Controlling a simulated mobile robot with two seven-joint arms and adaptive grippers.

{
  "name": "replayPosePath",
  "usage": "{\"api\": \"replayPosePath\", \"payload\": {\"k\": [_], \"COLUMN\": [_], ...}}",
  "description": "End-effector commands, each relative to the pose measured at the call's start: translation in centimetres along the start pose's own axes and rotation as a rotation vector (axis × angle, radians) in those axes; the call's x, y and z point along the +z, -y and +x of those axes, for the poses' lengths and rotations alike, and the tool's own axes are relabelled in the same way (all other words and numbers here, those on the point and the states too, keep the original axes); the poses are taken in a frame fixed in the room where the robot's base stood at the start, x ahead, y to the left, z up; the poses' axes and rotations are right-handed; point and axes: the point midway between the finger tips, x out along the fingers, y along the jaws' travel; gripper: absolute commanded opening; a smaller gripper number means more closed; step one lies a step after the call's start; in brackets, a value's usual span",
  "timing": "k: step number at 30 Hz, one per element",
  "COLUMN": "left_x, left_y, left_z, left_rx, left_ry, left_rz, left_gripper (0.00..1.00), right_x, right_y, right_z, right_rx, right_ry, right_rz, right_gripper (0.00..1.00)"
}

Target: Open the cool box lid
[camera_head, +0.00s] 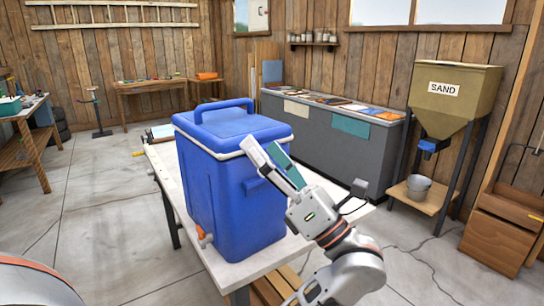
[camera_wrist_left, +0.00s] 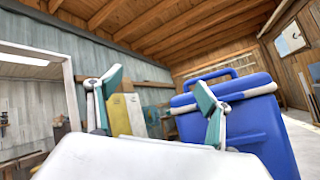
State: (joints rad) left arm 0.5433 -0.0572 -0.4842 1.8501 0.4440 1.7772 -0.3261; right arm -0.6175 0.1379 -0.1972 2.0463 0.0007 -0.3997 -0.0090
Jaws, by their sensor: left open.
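The blue cool box (camera_head: 225,200) stands upright on a pale-topped table (camera_head: 175,185). Its blue lid (camera_head: 225,128) lies shut on the pale rim, with a raised blue handle (camera_head: 224,106) on top. An orange-ended tap (camera_head: 204,238) is low on its front. In the left wrist view, the open fingers (camera_wrist_left: 160,92) show in front of the cool box (camera_wrist_left: 245,135); contact with the rim cannot be told.
A grey counter (camera_head: 330,130) with flat items stands behind the table. A sand hopper (camera_head: 455,100) with a bucket (camera_head: 418,186) below is at the right. Workbenches (camera_head: 165,87) line the back left. The concrete floor left of the table is clear.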

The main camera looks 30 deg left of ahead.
Motion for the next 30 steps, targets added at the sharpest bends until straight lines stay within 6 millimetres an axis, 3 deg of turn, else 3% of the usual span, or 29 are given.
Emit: {"api": "replayPosePath", "payload": {"k": [1,7,12,16,30], "left_x": [-0.5,-0.7,0.5,1.1,-1.3], "left_y": [0.9,4.9,7.2,8.0,10.6], "left_z": [0.1,-0.8,-2.2,-2.6,1.9], "left_rx": [-0.036,-0.208,-0.324,-0.361,-0.361], "left_ry": [-0.09,-0.394,-0.533,-0.57,-0.573], "left_rz": [-0.087,-0.383,-0.531,-0.573,-0.577], "left_gripper": [0.79,0.79,0.79,0.79,0.79], "right_x": [1.3,3.1,3.6,3.7,3.4], "right_y": [0.2,0.3,0.4,0.4,0.2], "right_z": [0.3,0.6,0.8,0.8,0.9], "right_rx": [-0.002,-0.002,-0.004,-0.004,-0.002], "right_ry": [0.016,0.039,0.043,0.044,0.039], "right_rz": [-0.001,-0.01,-0.014,-0.016,-0.016], "right_gripper": [0.4,0.4,0.4,0.4,0.4]}}
